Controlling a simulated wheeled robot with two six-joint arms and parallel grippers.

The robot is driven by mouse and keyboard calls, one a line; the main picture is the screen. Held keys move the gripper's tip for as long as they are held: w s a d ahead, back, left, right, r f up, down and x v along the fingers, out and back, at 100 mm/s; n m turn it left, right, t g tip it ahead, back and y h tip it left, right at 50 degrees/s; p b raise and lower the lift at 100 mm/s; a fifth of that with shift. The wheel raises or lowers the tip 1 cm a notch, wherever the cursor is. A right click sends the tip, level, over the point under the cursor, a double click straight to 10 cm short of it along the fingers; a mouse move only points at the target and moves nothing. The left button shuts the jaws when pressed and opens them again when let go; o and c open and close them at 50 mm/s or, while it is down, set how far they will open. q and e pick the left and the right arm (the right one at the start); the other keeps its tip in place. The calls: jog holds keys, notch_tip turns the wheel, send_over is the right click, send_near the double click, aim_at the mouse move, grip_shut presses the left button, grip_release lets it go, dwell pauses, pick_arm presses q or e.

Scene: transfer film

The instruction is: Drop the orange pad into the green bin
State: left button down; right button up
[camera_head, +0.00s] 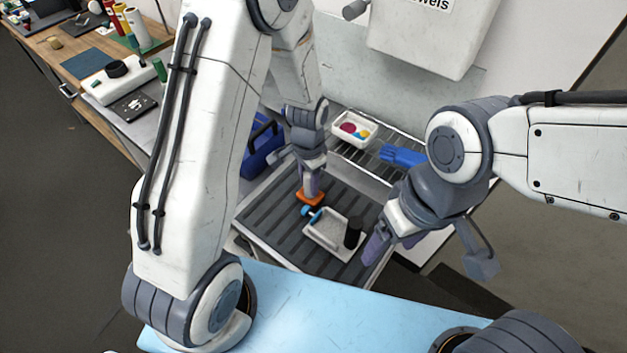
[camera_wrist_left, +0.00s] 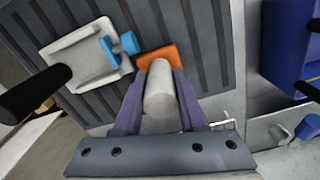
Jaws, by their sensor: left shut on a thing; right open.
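In the left wrist view, a pale grey cylinder (camera_wrist_left: 160,92) lies between the fingers (camera_wrist_left: 160,72). I cannot tell whether the pad touches the surface. My right gripper (camera_head: 408,243) is open and empty, right of the white tray. I see no green bin in either view.
The white tray (camera_head: 325,240) holds a blue piece (camera_head: 311,212); a black cylinder (camera_head: 354,232) stands at its right. A blue caddy (camera_head: 262,150) is left of my left gripper. Behind are a white dish (camera_head: 353,130) and blue gloves (camera_head: 402,156).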

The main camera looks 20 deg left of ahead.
pick_arm(q)
jog(key=shift+f, duration=0.1)
jog(key=shift+f, duration=0.15)
jog(key=shift+c, duration=2.4)
grip_release()
